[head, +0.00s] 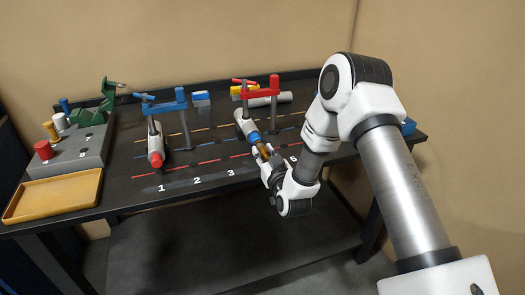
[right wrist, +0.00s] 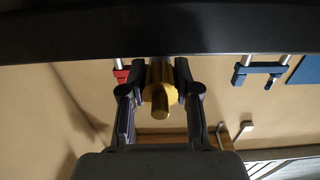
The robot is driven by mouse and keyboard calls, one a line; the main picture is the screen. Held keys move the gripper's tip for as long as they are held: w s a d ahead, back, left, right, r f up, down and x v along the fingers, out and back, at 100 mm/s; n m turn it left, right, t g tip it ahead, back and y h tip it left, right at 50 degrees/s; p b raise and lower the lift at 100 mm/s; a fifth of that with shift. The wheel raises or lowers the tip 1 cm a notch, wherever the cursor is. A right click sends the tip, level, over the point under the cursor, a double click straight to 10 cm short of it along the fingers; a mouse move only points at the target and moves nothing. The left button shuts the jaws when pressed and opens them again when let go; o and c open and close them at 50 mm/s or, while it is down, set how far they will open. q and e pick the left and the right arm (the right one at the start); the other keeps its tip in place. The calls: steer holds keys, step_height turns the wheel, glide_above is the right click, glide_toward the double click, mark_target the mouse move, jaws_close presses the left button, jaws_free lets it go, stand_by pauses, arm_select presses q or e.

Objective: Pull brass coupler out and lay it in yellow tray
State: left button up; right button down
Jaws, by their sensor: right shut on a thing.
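The brass coupler (head: 262,149) is a short golden cylinder in line with the blue end (head: 254,137) of a grey tube (head: 245,122) under the red clamp. I cannot tell whether it is still seated there. My right gripper (head: 266,158) is shut on the brass coupler. In the right wrist view, its dark fingers sit on both sides of the coupler (right wrist: 160,92), whose narrower stub points toward the camera. The yellow tray (head: 51,208) lies empty at the table's front left. My left gripper is not in view.
A grey block (head: 72,153) with red, brass, white and blue cylinders and a green fixture stands behind the tray. A blue clamp (head: 165,107) rises over a red-ended tube (head: 155,150). A loose pale tube (head: 268,98) lies behind the red clamp (head: 262,91). The dark table front (head: 200,187) is clear.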

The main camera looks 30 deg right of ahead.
steer(key=shift+v, duration=1.85)
